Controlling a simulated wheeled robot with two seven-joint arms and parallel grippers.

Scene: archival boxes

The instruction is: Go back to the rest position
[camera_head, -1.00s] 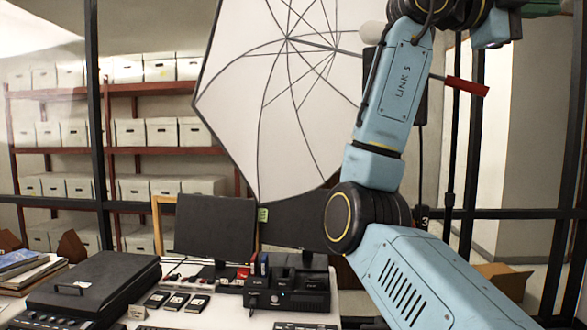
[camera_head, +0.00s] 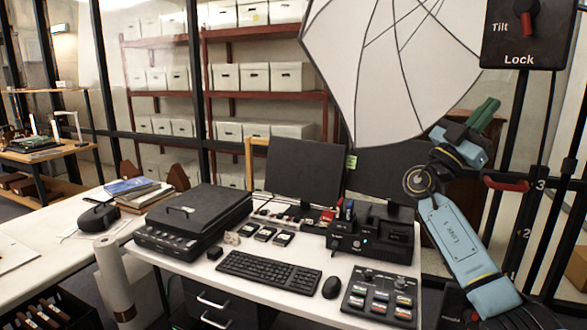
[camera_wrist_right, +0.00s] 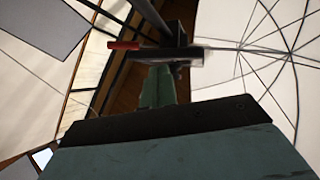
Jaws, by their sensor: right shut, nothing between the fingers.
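My right arm rises at the right of the head view, beside the desk. Its gripper (camera_head: 484,116) is at the top of the arm, pointing up and to the right, in front of the lower right part of the white umbrella (camera_head: 400,60). The gripper is shut and empty. In the right wrist view its green fingers (camera_wrist_right: 157,90) point up, with the umbrella (camera_wrist_right: 270,60) to the right. My left gripper is in neither view.
The white desk (camera_head: 290,296) holds a black scanner (camera_head: 190,222), keyboard (camera_head: 268,276), monitor (camera_head: 306,170) and control panel (camera_head: 382,297). A stand with a Tilt/Lock head (camera_head: 524,36) and red handle (camera_head: 505,184) is close to my arm. Boxes (camera_head: 245,76) fill shelves behind.

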